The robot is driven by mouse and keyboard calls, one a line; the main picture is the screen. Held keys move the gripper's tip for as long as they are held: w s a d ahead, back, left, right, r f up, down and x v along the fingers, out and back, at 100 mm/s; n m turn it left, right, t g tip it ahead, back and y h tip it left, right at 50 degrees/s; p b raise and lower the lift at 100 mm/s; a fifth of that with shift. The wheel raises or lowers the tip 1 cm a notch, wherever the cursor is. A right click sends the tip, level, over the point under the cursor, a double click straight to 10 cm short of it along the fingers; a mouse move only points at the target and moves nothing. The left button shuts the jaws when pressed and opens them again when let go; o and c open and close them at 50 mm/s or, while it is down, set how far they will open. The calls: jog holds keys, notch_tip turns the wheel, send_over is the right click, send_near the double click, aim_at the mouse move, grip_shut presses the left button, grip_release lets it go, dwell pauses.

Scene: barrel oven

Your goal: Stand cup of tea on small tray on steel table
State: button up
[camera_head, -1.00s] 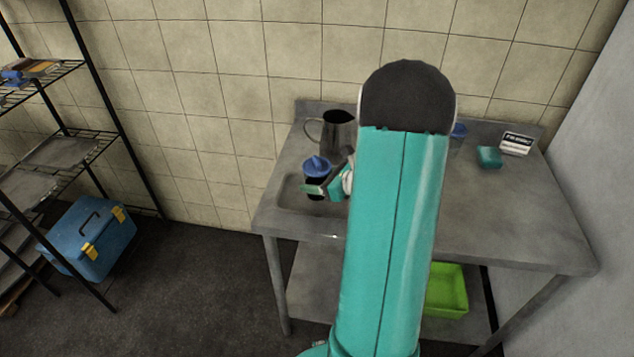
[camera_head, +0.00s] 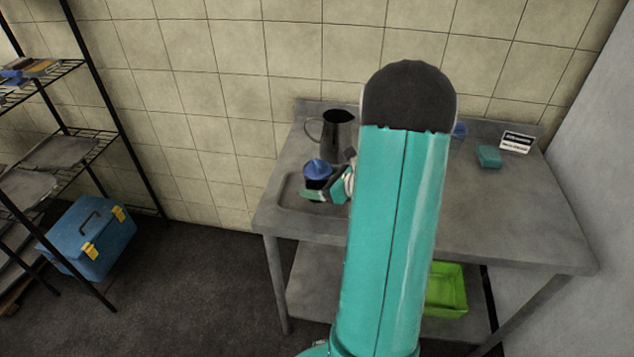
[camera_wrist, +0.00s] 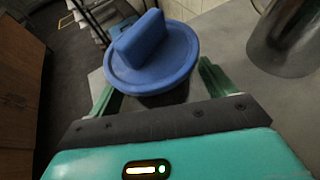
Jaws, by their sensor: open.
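The cup of tea, dark with a blue lid (camera_head: 318,169), stands at the left of the steel table (camera_head: 500,220), on or over the small grey tray (camera_head: 290,196). Its base is hidden, so contact with the tray cannot be seen. My gripper (camera_head: 325,193) is low at the cup, its fingers open. In the wrist view the blue lid (camera_wrist: 152,52) and the cup's dark body lie between the two green fingers of my gripper (camera_wrist: 156,80). The tray is not clear in the wrist view. My arm hides the middle of the table.
A dark metal jug (camera_head: 338,132) stands close behind the cup; it also shows in the wrist view (camera_wrist: 288,38). A teal block (camera_head: 489,157) and a small sign (camera_head: 517,142) are at the back right. A green bin (camera_head: 447,290) sits below. The table's right front is clear.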

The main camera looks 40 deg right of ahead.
jog(key=v, duration=1.1)
jog(key=shift+s, duration=0.15)
jog(key=shift+d, duration=0.1)
jog(key=shift+s, duration=0.1)
dwell(0.5)
